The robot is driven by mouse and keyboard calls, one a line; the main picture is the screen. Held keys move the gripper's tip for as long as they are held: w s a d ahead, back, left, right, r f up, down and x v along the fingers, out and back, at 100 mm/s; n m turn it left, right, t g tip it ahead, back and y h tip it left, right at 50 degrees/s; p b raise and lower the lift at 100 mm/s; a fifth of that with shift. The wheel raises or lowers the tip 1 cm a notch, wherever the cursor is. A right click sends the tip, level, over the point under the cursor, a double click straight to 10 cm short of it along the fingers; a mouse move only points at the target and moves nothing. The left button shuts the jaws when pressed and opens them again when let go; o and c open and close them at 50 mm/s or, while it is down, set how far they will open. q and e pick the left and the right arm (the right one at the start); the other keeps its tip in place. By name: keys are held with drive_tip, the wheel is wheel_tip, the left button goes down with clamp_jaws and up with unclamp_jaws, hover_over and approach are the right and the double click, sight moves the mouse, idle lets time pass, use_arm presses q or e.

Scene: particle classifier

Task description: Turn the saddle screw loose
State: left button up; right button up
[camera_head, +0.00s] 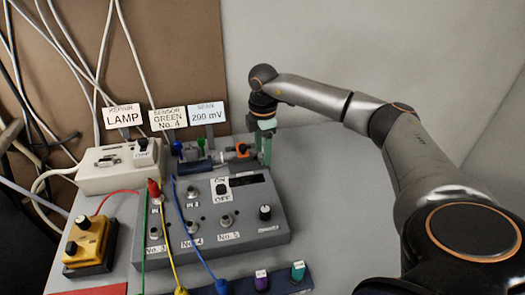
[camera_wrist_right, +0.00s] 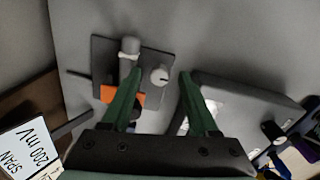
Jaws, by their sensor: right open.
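A small round knob with a pale top, which looks like the saddle screw (camera_wrist_right: 160,76), stands on a dark plate (camera_wrist_right: 104,52) in the right wrist view. Beside it are a grey cylinder (camera_wrist_right: 129,47) and an orange block (camera_wrist_right: 108,94). My right gripper (camera_wrist_right: 159,80) has its green fingers spread, one to each side of the knob, with clear gaps; I cannot tell whether the tips are down at its height. In the head view my right gripper (camera_head: 265,158) points down just right of the orange block (camera_head: 242,150), and the knob is hidden there. My left gripper is not seen.
The grey control box (camera_head: 222,205) with knobs and an ON/OFF switch stands in front of the gripper. Label signs (camera_head: 166,119) stand to the left. A white lamp box (camera_head: 110,171), a yellow box (camera_head: 87,243) and loose cables crowd the left side.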

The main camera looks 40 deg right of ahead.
drive_tip(key=shift+f, duration=0.2)
drive_tip(key=shift+c, duration=0.2)
clamp_jaws()
idle(0.4)
